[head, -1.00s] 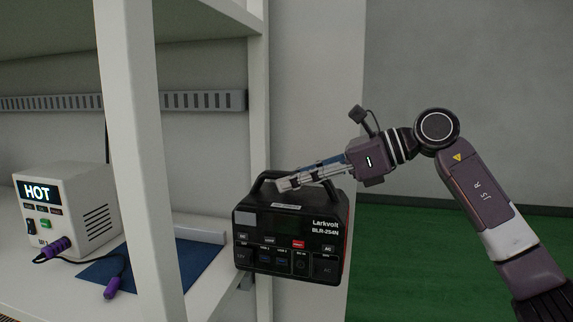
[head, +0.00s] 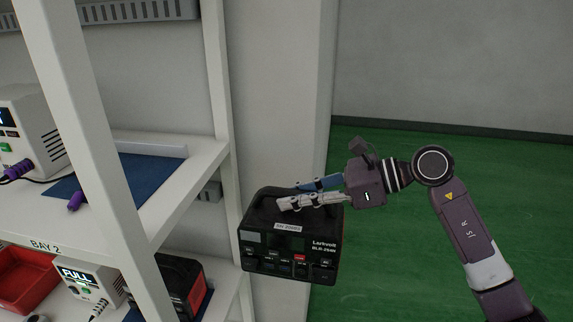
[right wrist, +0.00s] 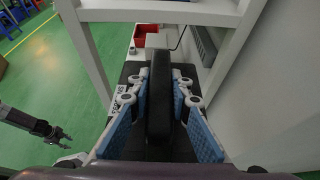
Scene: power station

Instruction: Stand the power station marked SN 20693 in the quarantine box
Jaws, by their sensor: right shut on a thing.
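My right gripper (head: 312,194) is shut on the carry handle of a black Larkvolt BLR-254N power station (head: 290,255). It holds the station in the air, roughly upright, in front of the shelf rack's right post. A white label on the station's top front edge seems to read SN 20693, in small print. In the right wrist view the blue-padded fingers (right wrist: 160,125) press on both sides of the dark handle (right wrist: 160,95). My left gripper (right wrist: 63,137) shows at the left of that view, empty, fingers apart. No box marked quarantine can be made out.
The white rack (head: 185,180) stands close at left. Its upper shelf bears a white unit and blue mat (head: 125,178). The lower shelf bears a red bin (head: 22,285), a unit reading FULL (head: 90,278) and another black station (head: 175,282). Green floor (head: 420,230) is open at right.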

